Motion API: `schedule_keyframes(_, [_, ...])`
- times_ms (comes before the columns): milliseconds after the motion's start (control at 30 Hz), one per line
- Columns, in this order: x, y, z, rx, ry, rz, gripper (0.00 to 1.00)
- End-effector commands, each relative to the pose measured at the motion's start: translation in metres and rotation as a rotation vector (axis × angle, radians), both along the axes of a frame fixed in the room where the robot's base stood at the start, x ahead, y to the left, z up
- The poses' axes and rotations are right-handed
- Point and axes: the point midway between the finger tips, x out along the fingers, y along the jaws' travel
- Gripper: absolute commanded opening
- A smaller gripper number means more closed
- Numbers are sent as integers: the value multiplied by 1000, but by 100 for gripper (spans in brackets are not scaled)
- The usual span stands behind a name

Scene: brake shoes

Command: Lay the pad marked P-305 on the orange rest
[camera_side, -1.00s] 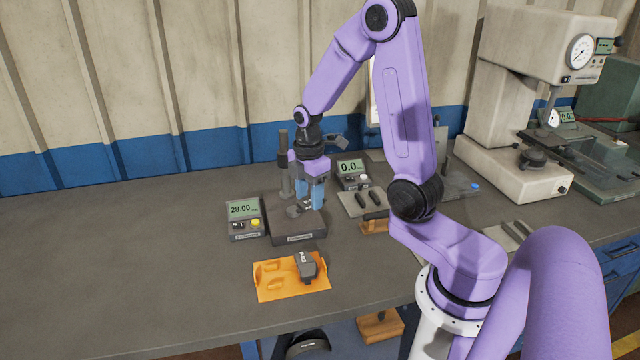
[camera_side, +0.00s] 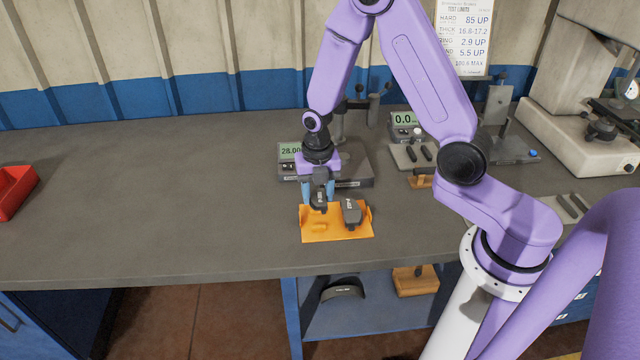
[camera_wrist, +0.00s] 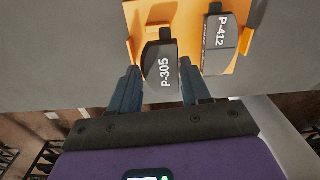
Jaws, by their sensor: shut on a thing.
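The dark pad marked P-305 (camera_wrist: 160,65) is between the fingers of my gripper (camera_side: 319,196), which is shut on it. The pad also shows in the side view (camera_side: 319,203), low over the left part of the orange rest (camera_side: 318,235). I cannot tell whether it touches the rest. In the wrist view the pad covers part of the rest (camera_wrist: 190,14). A second dark pad marked P-412 (camera_wrist: 220,40) lies on the right part of the rest, beside the held pad and apart from it. It also shows in the side view (camera_side: 351,212).
A gauge stand (camera_side: 355,165) with a 28.00 display (camera_side: 290,152) stands just behind the rest. A 0.0 display (camera_side: 404,120) and a plate with dark pieces (camera_side: 411,155) are further right. A red bin (camera_side: 14,188) is at far left. The bench left of the rest is clear.

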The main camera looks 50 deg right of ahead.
Motion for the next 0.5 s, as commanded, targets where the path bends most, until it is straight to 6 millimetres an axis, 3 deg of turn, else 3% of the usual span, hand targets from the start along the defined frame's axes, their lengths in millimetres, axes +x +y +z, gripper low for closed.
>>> schedule_keyframes(300, [0, 0, -31, -1, 2, -2, 5])
schedule_keyframes(500, [0, 0, -42, 0, 0, -3, 5])
